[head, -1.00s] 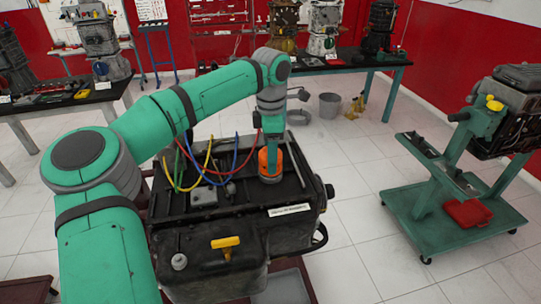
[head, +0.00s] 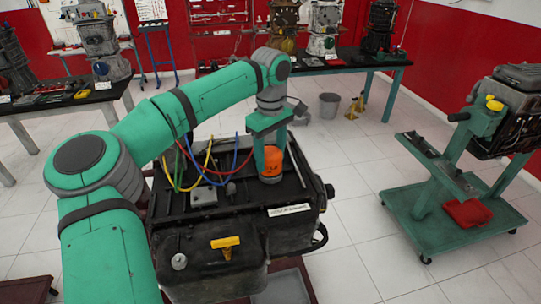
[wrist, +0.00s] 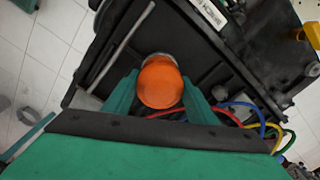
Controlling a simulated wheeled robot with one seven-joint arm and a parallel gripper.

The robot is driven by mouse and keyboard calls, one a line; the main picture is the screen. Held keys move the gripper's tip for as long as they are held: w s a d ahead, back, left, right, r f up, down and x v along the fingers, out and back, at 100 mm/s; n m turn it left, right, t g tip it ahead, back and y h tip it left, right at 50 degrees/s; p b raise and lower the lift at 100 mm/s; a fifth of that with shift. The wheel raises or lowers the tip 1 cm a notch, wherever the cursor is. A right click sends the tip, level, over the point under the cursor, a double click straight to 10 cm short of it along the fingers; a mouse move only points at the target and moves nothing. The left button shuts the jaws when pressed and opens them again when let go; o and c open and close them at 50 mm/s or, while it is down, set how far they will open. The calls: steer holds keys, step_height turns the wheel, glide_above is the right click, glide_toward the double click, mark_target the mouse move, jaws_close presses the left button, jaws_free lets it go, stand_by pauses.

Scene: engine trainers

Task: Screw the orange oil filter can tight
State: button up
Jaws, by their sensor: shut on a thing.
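The orange oil filter can (head: 271,163) stands upright on the top of the dark engine block (head: 300,232), near its right back side. In the wrist view the can (wrist: 160,84) shows end-on as an orange disc, with a grey ring at its far edge. My gripper (head: 270,150) reaches down over the can from above. In the wrist view its two green fingers (wrist: 158,92) lie on either side of the can and are shut on it. The thread and seat under the can are hidden.
Red, yellow, blue and green cables (head: 207,165) arch over the engine just left of the can. A yellow handle (head: 226,242) stands at the engine's front. A green trolley (head: 455,225) with another engine is at the right, with clear floor between.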

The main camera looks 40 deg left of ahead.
mark_target(270, 150)
steer(key=shift+a+m, duration=0.1)
steer(key=shift+m, duration=1)
steer(key=o, duration=1.1)
steer(key=shift+c, duration=0.2)
step_height(270, 150, up, 11)
steer(key=shift+f, duration=0.1)
